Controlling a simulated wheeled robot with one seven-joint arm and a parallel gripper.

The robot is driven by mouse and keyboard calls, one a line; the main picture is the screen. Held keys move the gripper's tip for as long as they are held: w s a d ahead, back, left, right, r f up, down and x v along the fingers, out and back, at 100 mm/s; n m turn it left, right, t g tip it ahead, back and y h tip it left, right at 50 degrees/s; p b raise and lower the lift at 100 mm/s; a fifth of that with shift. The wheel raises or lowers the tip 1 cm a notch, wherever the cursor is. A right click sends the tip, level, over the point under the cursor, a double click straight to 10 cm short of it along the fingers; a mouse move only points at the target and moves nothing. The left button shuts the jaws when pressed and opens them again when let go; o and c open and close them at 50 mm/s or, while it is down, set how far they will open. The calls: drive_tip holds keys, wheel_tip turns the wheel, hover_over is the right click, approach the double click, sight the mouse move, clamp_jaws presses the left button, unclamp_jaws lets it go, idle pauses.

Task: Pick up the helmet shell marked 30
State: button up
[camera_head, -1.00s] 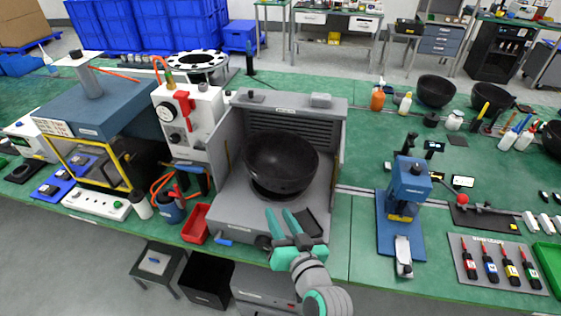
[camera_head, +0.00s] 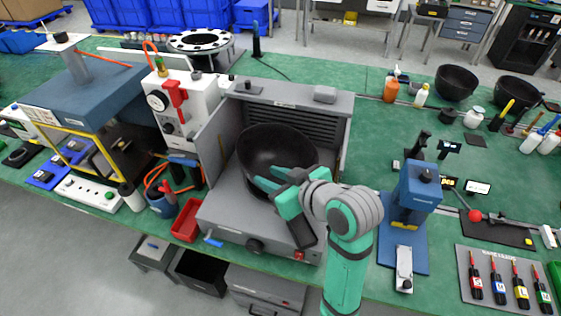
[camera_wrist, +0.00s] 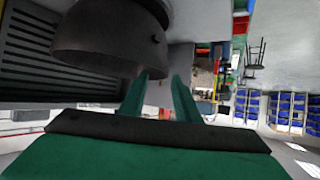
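A black bowl-like helmet shell (camera_head: 272,148) sits in the grey open-fronted booth (camera_head: 232,215), in the middle of the head view. I cannot read a number on it. My gripper (camera_head: 263,177) is at the shell's front right rim in the head view, with its green fingers overlapping the shell. In the wrist view the shell (camera_wrist: 110,38) looms at the upper left. There my gripper (camera_wrist: 160,80) shows two fingers apart, with a visible gap between them. The left fingertip is close to the shell's edge. I cannot tell if it touches.
Two more black shells (camera_head: 456,82) (camera_head: 517,91) stand at the back right. A blue press (camera_head: 415,190) stands right of my arm. A white device with a red handle (camera_head: 180,110) is left of the booth, and a red bin (camera_head: 187,221) is by its front left corner.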

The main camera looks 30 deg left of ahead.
sight(251, 172)
drive_tip(key=x, duration=0.4)
drive_tip(key=s+x, duration=0.1)
drive_tip(key=x, duration=0.1)
drive_tip(key=shift+a+r, duration=0.1)
drive_tip(key=shift+a, duration=0.6)
drive_tip(key=shift+w+a, duration=0.25)
drive_tip(key=shift+w, duration=0.1)
drive_tip(key=shift+s, duration=0.1)
clamp_jaws()
